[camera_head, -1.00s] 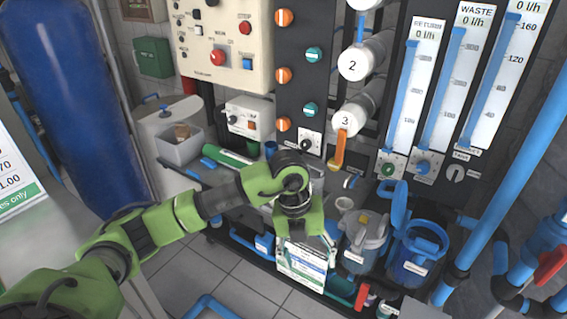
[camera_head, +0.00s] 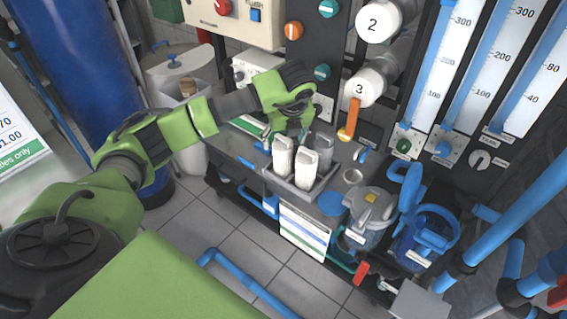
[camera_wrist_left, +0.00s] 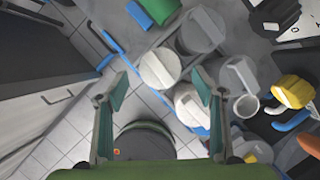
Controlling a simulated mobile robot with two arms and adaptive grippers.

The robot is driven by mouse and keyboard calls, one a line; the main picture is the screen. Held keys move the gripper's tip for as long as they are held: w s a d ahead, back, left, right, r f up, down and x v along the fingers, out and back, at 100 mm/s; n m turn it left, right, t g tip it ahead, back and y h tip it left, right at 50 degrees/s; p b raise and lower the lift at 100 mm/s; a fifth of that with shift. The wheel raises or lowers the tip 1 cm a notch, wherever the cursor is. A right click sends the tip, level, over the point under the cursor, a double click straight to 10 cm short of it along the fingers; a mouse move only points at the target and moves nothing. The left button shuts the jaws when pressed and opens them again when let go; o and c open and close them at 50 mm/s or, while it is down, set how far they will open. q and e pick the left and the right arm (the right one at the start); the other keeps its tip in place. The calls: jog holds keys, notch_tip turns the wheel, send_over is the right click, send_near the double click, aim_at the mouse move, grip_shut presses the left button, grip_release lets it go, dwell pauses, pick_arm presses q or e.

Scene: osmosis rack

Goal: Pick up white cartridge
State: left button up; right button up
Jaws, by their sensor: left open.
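Two white cartridges stand upright in a grey holder (camera_head: 275,178) on the rack's bench: a left one (camera_head: 282,156) and a front one (camera_head: 303,169). A greyer cartridge (camera_head: 322,146) stands behind them. My left gripper (camera_head: 290,128) is open, above and behind the white pair; its fingers are partly hidden in the head view. In the left wrist view, the fingertips (camera_wrist_left: 162,86) are spread wide. A white cartridge top (camera_wrist_left: 160,67) shows between them, and another (camera_wrist_left: 191,103) lies by the right finger. I cannot tell whether they touch. My right gripper is not in view.
Clear filter housings with blue fittings (camera_head: 368,213) stand right of the holder. A panel with an orange-handled valve (camera_head: 350,120) and flow meters rises behind. A printed sheet (camera_head: 303,230) hangs on the front. A blue floor pipe (camera_head: 245,284) crosses the free tiles.

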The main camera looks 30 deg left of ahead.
aim_at(284, 145)
pick_arm(q)
jog(key=shift+a+f+b, duration=0.1)
jog(key=shift+f+b, duration=0.2)
jog(key=shift+f, duration=0.2)
jog(key=b+x, duration=0.2)
jog(key=x, duration=0.2)
jog(key=shift+w, duration=0.1)
jog(key=shift+w+f, duration=0.1)
jog(key=c, duration=1.3)
